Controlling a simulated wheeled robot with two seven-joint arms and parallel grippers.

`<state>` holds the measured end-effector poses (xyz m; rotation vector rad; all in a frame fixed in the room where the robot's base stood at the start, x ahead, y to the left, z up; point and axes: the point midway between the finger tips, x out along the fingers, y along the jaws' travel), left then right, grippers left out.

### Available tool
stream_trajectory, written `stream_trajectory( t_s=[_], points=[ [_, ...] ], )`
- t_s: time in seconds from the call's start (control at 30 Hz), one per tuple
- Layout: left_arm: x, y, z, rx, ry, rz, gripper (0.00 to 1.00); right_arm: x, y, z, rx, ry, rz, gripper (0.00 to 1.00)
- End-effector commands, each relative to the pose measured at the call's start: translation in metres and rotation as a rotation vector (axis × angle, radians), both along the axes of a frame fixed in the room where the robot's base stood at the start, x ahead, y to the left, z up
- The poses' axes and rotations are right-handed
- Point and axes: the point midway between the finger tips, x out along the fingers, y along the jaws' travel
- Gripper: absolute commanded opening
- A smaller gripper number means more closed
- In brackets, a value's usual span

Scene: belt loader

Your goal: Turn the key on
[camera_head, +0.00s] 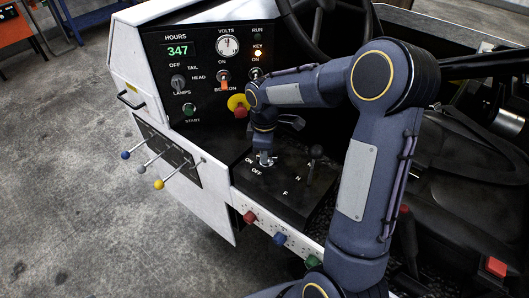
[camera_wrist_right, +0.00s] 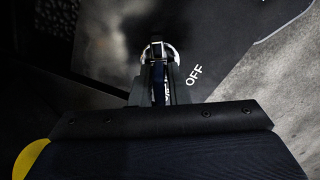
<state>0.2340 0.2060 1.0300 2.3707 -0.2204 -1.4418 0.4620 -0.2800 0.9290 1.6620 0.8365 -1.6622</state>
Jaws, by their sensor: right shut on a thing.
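The key switch (camera_head: 266,162) is a silver-ringed lock on the flat black console, beside the white ON and OFF labels. My right gripper (camera_head: 264,147) points down at it and is shut on the key, which the fingers mostly hide. In the right wrist view, my gripper fingers (camera_wrist_right: 157,62) are close together over the silver ring (camera_wrist_right: 173,52), with OFF to the right. The key's exact angle is hard to tell. The KEY lamp (camera_head: 258,54) on the upright panel glows orange. My left gripper is not in view.
A red button on a yellow base (camera_head: 239,106) sits on the panel close to my right arm. A black-knobbed lever (camera_head: 315,160) stands right of the key. Several coloured levers (camera_head: 159,184) project at the left. The steering wheel (camera_head: 328,40) is behind my arm.

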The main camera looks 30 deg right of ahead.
Motion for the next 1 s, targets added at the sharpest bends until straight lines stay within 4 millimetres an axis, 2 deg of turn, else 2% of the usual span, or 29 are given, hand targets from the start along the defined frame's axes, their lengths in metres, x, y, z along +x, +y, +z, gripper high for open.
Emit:
stream_trajectory(
  t_s=[0.67,0.7,0.83,1.0],
  points=[
    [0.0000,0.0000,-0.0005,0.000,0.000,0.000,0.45,0.0007,-0.0005,0.0009,0.000,-0.002,-0.034,0.00],
    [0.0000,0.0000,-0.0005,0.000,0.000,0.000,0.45,0.0007,-0.0005,0.0009,0.000,-0.002,-0.034,0.19],
    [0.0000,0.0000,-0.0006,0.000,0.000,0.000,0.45,0.0006,-0.0005,0.0007,0.000,-0.001,-0.033,0.36],
    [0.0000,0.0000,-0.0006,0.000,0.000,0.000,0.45,0.0004,-0.0003,0.0004,-0.001,-0.001,-0.032,0.37]
  ],
)
